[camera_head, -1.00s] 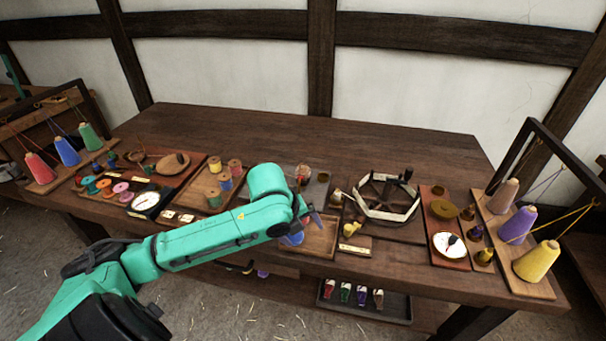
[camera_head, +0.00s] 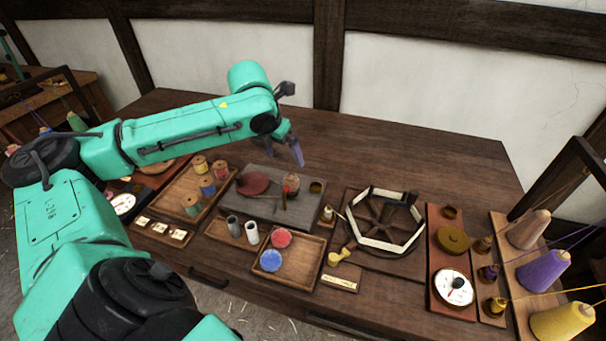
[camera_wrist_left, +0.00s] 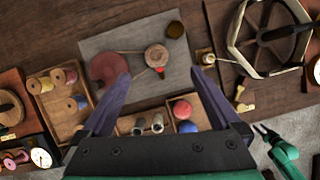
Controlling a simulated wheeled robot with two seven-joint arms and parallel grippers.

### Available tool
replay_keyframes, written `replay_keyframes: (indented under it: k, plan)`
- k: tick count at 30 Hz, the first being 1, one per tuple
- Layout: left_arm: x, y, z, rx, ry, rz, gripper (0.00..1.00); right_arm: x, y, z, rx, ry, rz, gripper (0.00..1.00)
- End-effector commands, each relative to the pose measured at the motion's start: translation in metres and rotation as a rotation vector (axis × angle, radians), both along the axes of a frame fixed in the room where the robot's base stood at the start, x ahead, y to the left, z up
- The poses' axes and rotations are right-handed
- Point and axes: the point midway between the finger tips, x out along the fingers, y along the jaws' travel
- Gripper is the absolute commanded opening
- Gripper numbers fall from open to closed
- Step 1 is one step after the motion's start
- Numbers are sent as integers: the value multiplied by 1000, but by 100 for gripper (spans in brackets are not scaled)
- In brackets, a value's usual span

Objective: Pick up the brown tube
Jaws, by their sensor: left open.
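My left gripper (camera_head: 297,158) is open and empty above the grey board (camera_head: 262,202); in the left wrist view its two purple fingers (camera_wrist_left: 160,76) are spread apart. A small wooden tray (camera_head: 218,229) near the front holds a grey tube (camera_head: 234,227) and a whitish tube (camera_head: 252,234), both upright. They also show in the left wrist view as a grey tube (camera_wrist_left: 138,126) and a whitish tube (camera_wrist_left: 157,122), below the fingertips. I cannot clearly tell a brown tube among them. My right gripper (camera_wrist_left: 265,131) shows small at the lower right of the wrist view.
A dark red disc (camera_head: 252,183) and a round twine-coloured piece (camera_head: 291,184) sit on the grey board. A spool tray (camera_head: 172,205) lies left, a spoked wheel (camera_head: 381,222) right. The table's back (camera_head: 430,150) is clear.

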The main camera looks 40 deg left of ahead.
Motion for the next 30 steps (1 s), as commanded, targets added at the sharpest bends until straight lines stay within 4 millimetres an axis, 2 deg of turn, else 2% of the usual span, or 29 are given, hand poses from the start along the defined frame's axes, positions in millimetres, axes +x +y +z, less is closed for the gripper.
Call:
replay_keyframes:
  k: [2,6,9,14,17,20,27,29,30]
  plan:
    - [6,0,-18,-5,6,-1,97,-7,0,2,0,10,-1,50]
    - [20,2,-53,-6,4,0,97,-34,-2,3,-3,53,-2,50]
    - [28,4,-70,-4,3,1,97,-44,-2,4,-5,70,-2,50]
    - [38,7,-87,-4,2,2,97,-34,-2,9,-4,53,-2,50]
    - [48,13,-103,-4,2,2,97,-21,-1,15,-3,32,-2,50]
    - [53,14,-119,-2,2,1,97,-18,-1,15,-2,26,-2,50]
    - [54,15,-123,1,1,-1,97,-22,-2,14,-3,33,-2,50]
    - [54,14,-123,1,1,0,74,-23,-2,14,-3,35,-2,50]
    - [54,15,-123,1,1,0,59,-24,-2,14,-4,36,-2,50]
